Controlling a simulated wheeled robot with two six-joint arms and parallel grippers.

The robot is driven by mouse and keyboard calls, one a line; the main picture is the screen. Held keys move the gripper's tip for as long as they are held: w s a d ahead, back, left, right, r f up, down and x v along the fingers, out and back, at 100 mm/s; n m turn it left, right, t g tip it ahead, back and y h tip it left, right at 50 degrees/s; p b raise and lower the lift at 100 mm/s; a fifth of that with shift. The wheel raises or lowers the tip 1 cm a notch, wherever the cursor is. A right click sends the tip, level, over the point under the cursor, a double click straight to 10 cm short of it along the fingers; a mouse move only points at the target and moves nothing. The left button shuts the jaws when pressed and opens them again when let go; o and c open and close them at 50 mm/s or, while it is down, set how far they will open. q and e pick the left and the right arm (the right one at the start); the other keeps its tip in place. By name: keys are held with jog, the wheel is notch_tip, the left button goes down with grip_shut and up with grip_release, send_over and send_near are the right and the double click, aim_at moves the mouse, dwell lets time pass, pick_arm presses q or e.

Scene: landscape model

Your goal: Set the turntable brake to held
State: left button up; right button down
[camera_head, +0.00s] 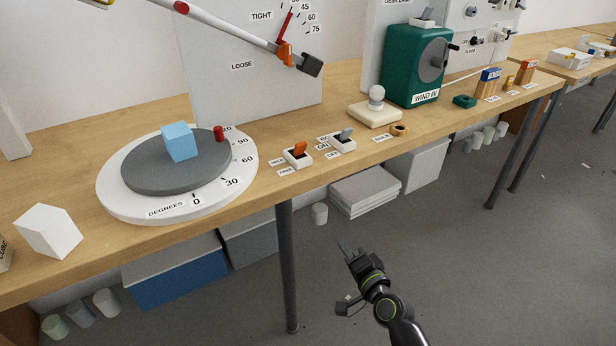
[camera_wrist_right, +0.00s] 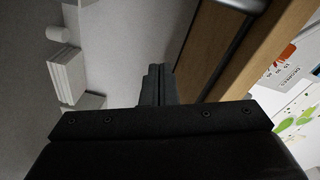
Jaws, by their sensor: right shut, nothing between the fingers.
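The turntable brake is a small switch with an orange lever (camera_head: 300,148) on a white base (camera_head: 297,160) at the table's front edge. The labels beside it are small and seem to read HELD and FREE; I cannot tell for sure which one the lever points to. The turntable's grey disc (camera_head: 140,177) sits on a white degree dial (camera_head: 118,203) to the left and carries a light blue cube (camera_head: 179,141) and a red knob (camera_head: 219,133). My right gripper (camera_head: 345,246) is shut and empty, in front of and below the table edge; its fingers (camera_wrist_right: 155,84) also show in the right wrist view.
A second switch with a grey lever (camera_head: 346,135) stands just right of the brake. A white block (camera_head: 48,231) is at the left. A lamp on a cream base (camera_head: 374,115) and a green winder (camera_head: 411,68) stand farther right. Bins and a table leg (camera_head: 287,265) are below.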

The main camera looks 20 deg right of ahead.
aim_at(302, 148)
pick_arm(q)
notch_tip(302, 148, up, 6)
jog(key=d+b, duration=0.2)
jog(key=b, duration=0.3)
jog(key=shift+s+d+m+t+h+b, duration=0.15)
jog(key=shift+s+m+t+h+b, duration=0.15)
jog(key=shift+s+t+h+b, duration=0.1)
pick_arm(e)
jog(key=s+a+r+m+t+y, duration=0.2)
jog(key=r+t, duration=0.3)
jog(key=r, duration=1)
jog(key=shift+a+m+y, duration=0.3)
jog(key=shift+a+y, duration=0.3)
jog(key=shift+y, duration=0.2)
jog(key=shift+w+r, duration=0.1)
pick_arm(q)
jog(key=shift+g+y, duration=0.3)
jog(key=shift+g, duration=0.6)
jog(key=f+p, duration=0.1)
jog(key=a+f+p, duration=0.1)
jog(key=s+f+p, duration=0.1)
jog(key=shift+a+f, duration=0.2)
jog(key=shift+f, duration=0.2)
pick_arm(e)
jog(key=x, duration=1.4)
pick_arm(q)
jog(key=shift+r+p, duration=0.1)
jog(key=shift+p, duration=0.2)
